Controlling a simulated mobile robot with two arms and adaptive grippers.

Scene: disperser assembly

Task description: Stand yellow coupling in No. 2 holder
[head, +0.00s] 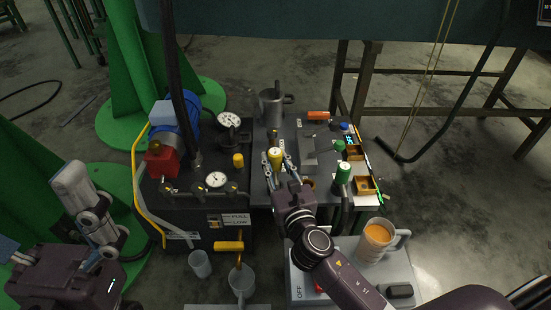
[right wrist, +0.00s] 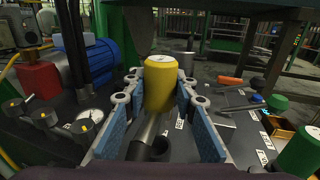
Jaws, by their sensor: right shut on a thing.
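The yellow coupling (head: 275,157) is upright between the fingers of my right gripper (head: 281,167), above the dark workbench panel. In the right wrist view the yellow coupling (right wrist: 160,82) sits between the two blue finger pads, with a grey metal stem below it. A black round holder (right wrist: 158,147) is just below and beside the stem; I cannot tell whether they touch. Number labels on the panel are too small to read surely. My left gripper (head: 98,222) is at the lower left, away from the bench; its opening is unclear.
Green couplings (head: 343,172) stand to the right near small wooden boxes (head: 366,185). A grey metal jug (head: 271,104) stands behind. A pressure gauge (head: 216,180) and blue motor (head: 187,124) are to the left. A cup of orange liquid (head: 375,240) stands front right.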

